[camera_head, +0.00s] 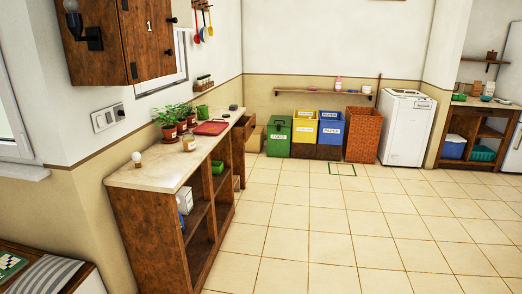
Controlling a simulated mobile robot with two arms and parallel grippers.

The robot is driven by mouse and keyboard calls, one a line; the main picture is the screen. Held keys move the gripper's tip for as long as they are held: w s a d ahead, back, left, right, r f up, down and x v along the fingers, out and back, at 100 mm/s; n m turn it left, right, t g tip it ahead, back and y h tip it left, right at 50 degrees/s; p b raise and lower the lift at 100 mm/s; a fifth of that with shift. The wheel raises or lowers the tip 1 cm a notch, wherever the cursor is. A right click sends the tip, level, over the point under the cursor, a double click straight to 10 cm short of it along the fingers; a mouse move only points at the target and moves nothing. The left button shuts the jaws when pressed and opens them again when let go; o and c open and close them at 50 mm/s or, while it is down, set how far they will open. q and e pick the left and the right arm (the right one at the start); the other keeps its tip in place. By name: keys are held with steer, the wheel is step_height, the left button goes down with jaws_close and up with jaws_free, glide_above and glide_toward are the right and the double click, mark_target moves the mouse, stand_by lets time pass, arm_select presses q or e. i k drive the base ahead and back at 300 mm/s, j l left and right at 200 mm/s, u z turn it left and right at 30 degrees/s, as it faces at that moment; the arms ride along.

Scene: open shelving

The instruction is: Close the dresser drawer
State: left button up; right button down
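The wooden dresser (150,228) stands along the left wall, with a pale stone top and open shelves facing right. At its far end a drawer (246,128) appears pulled out to the right, standing proud of the front. It is small and far away, so its inside and handle are hard to make out. Neither of my grippers is in view.
Potted plants (169,130), a red item (211,128) and a bulb lamp (137,159) stand on the dresser top. Bins (279,133), a wicker basket (362,135) and a white washer (405,126) line the back wall. The tiled floor (320,225) right of the dresser is clear.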

mark_target(243, 129)
steer(key=i, duration=2.3)
